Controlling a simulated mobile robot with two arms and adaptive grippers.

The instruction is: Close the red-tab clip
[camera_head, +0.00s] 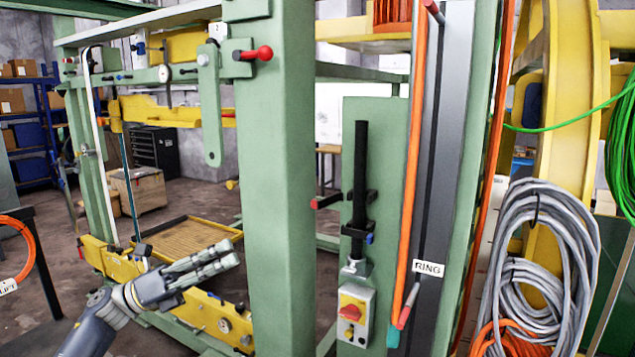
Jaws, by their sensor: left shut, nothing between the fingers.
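A black clip with a red tab (327,201) is on the green panel (385,130) right of the thick green post. I cannot tell whether the clip is open or closed. A similar clip with a blue tab (369,238) is lower on the same bar. My left gripper (232,255) is at lower left, its fingers shut and empty, pointing right. In the picture it is left of the green post and lower than the red-tab clip. My right gripper is not in view.
The thick green post (283,180) stands between my left gripper and the clips. An orange tube (411,160) runs upright to the right. Grey cable coils (540,260) hang further right.

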